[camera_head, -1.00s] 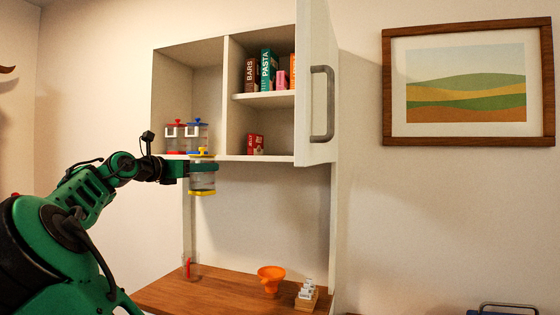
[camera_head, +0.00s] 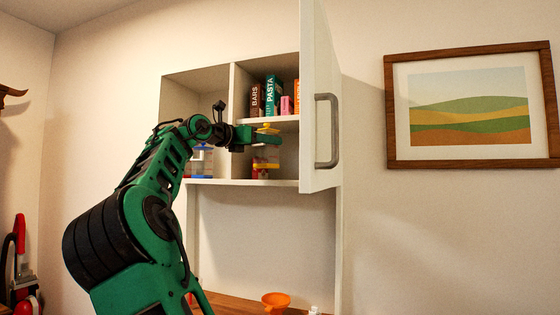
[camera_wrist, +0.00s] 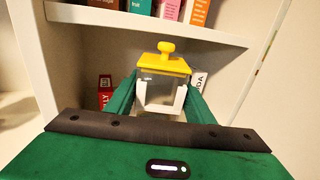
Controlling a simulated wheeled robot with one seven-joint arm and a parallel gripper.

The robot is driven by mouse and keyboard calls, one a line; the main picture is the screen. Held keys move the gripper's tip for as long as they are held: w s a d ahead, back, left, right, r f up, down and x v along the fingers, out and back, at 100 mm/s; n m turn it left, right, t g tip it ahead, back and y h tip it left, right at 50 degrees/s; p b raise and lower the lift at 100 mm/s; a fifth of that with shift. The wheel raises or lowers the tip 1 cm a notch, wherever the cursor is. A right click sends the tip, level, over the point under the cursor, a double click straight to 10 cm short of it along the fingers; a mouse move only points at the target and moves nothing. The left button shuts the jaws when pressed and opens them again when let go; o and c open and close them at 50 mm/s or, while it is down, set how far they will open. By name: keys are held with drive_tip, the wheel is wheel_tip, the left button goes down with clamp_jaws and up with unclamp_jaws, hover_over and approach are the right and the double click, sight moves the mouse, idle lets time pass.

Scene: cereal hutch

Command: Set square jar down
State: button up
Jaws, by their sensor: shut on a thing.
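The square jar is clear with a yellow lid and knob; it shows in the wrist view (camera_wrist: 163,85) between the two green fingers.
A middle shelf (camera_head: 270,119) with several upright boxes lies above the jar. A divider (camera_head: 232,90) is at left and the open door (camera_head: 319,100) at right. Jars with blue and red parts (camera_head: 200,163) stand in the left compartment, partly behind my arm. An orange funnel (camera_head: 275,302) is on the counter.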

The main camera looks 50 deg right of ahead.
sight(259, 152)
drive_tip(key=shift+s+d+f, duration=0.2)
drive_tip(key=shift+d+f, duration=0.4)
drive_tip(key=shift+d, duration=0.95)
drive_tip(key=shift+s+d+f, duration=0.15)
drive_tip(key=shift+d+f, duration=0.4)
drive_tip(key=shift+d, duration=0.95)
drive_tip(key=shift+s+d+f, duration=0.2)
drive_tip(key=shift+d+f, duration=0.4)
drive_tip(key=shift+d, duration=0.95)
drive_tip(key=o, duration=1.1)
drive_tip(key=shift+f, duration=0.15)
drive_tip(key=shift+o, duration=0.2)
drive_tip(key=a, duration=0.4)
drive_tip(key=w+a, duration=0.1)
drive_tip(key=a, duration=0.7)
drive_tip(key=shift+w, duration=0.2)
drive_tip(key=shift+w, duration=0.1)
